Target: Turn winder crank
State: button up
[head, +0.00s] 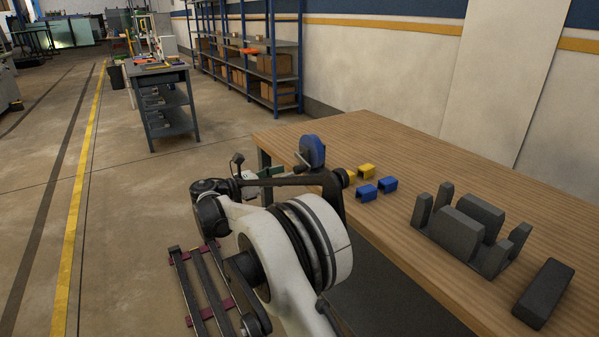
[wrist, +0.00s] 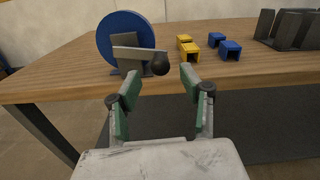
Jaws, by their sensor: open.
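The winder is a blue disc (wrist: 118,35) on a dark stand near the table's left corner. It also shows in the head view as a blue disc (head: 313,150). Its crank is a flat grey bar (wrist: 138,54) across the disc's face, with a black round knob (wrist: 160,64) at its right end. My gripper (wrist: 158,75) is open, with green-padded fingers on either side of and just short of the knob. The knob appears between the fingertips in the wrist view; I cannot tell whether anything touches. In the head view my arm partly hides the gripper.
Yellow blocks (wrist: 189,52) and blue blocks (wrist: 230,49) sit on the wooden table (head: 400,150) right of the winder. A dark rack (head: 467,225) and a loose dark block (head: 543,293) stand farther right. The table's front edge lies beneath my gripper.

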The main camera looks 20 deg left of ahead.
aim_at(294, 170)
jog(key=shift+b+x, duration=0.55)
jog(key=shift+x, duration=2.55)
grip_shut()
